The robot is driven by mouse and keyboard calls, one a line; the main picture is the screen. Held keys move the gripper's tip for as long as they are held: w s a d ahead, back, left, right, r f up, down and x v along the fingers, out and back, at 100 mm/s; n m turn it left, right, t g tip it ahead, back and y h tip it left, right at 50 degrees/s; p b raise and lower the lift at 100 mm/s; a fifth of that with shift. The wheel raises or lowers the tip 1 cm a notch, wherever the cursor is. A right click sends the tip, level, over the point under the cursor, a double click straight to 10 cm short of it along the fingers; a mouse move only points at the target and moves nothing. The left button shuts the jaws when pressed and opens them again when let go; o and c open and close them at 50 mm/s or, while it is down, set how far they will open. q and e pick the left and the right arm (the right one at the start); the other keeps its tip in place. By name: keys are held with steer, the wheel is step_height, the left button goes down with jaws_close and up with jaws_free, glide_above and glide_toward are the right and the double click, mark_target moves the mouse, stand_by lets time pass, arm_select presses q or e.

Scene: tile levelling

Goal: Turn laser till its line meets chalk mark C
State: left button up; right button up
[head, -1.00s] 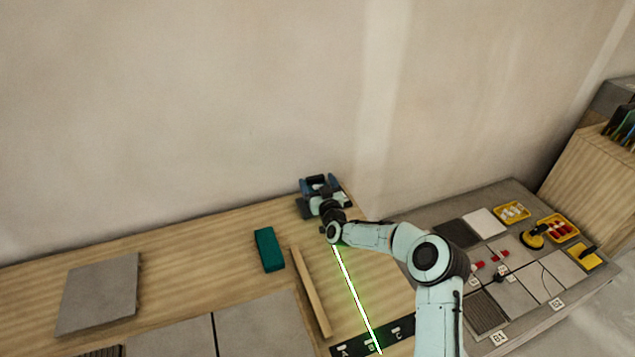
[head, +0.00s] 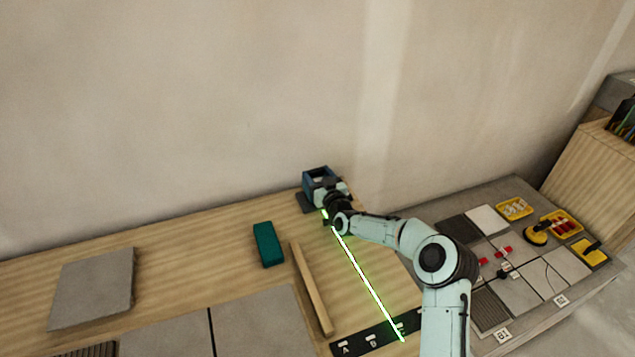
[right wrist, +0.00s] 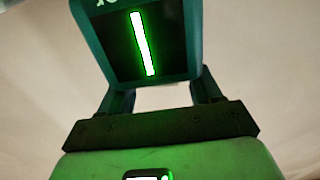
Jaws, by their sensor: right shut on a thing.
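The blue laser (head: 318,176) stands at the back edge of the wooden table, against the wall. My right gripper (head: 328,191) is shut on it; the arm partly hides it. In the right wrist view, the laser's dark window (right wrist: 140,45) shows a bright green streak between my gripper fingers (right wrist: 162,98). The green laser line (head: 370,285) runs from the laser forward and right across the table. It crosses the dark strip (head: 359,345) with chalk marks A, B and C, at or very close to mark C (head: 399,327). Exact alignment is too small to tell. My left gripper is out of view.
A teal block (head: 268,245) and a long wooden strip (head: 312,290) lie left of the line. Grey tiles (head: 92,288) lie at the left. A grey bench with tiles and yellow trays (head: 560,224) stands at the right, beyond my right arm.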

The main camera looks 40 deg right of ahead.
stand_by(0.3)
steer(key=o, duration=1.1)
steer(key=shift+c, duration=0.2)
steer(key=v, duration=1.3)
steer(key=shift+s+b, duration=0.25)
steer(key=shift+b, duration=0.2)
